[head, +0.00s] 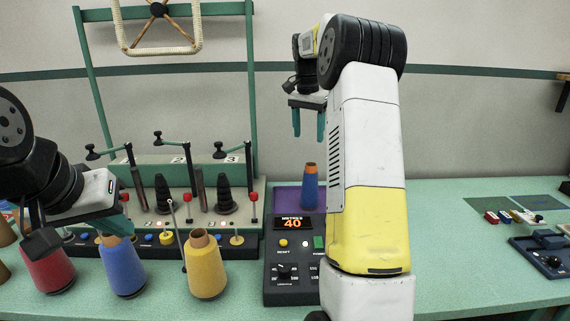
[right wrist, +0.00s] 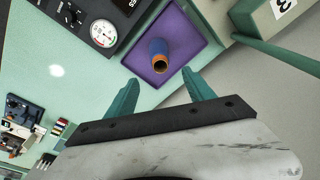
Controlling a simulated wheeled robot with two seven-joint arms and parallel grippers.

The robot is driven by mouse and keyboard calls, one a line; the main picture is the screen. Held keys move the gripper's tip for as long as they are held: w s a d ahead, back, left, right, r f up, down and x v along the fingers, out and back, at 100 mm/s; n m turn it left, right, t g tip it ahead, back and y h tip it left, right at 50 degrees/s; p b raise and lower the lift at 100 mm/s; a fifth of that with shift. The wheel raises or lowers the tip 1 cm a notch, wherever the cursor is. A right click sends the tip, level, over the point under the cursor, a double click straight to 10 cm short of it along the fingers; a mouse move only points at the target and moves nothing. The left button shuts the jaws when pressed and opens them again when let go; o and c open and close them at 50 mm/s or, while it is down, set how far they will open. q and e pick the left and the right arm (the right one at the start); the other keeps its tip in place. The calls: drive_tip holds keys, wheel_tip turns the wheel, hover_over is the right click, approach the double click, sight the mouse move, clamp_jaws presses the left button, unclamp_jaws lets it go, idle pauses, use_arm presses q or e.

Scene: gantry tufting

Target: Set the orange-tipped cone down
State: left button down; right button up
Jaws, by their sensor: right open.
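The orange-tipped cone (head: 310,190) is blue with an orange top. It stands upright on the purple pad (head: 285,198) beside the counter box. In the right wrist view the cone (right wrist: 158,52) stands within the purple pad (right wrist: 190,42), clear of its edges. My right gripper (head: 308,138) is open and empty above the cone, apart from it; its two teal fingers (right wrist: 163,80) also show in the right wrist view. My left gripper (head: 116,226) is low at the left, over the top of another blue cone (head: 123,268). Whether its fingers touch that cone is unclear.
A red cone (head: 48,268) and a yellow cone (head: 205,268) stand at the front left. The counter box (head: 291,270) reads 40. Behind is a green frame (head: 252,120) with black spindles and levers. The right table has free room; a dark control box (head: 545,255) stands far right.

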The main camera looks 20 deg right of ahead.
drive_tip(key=s+a+r+n+t+y, duration=0.1)
drive_tip(key=s+a+r+n, duration=0.15)
drive_tip(key=s, duration=0.25)
drive_tip(key=s+a+r+n+t, duration=0.1)
drive_tip(key=s+a+r, duration=0.2)
drive_tip(key=s+a, duration=0.15)
drive_tip(key=s+a+f+n+t, duration=0.1)
drive_tip(key=s+a+f+n, duration=0.1)
drive_tip(key=s, duration=0.6)
drive_tip(key=s+a+f+n+t+y, duration=0.1)
drive_tip(key=s+a, duration=0.3)
drive_tip(key=s, duration=0.4)
drive_tip(key=s+a+f+n+t+y, duration=0.1)
drive_tip(key=s+a+f+n, duration=0.2)
drive_tip(key=s, duration=0.5)
drive_tip(key=shift+s+a+f+n, duration=0.15)
drive_tip(key=shift+a+n, duration=0.2)
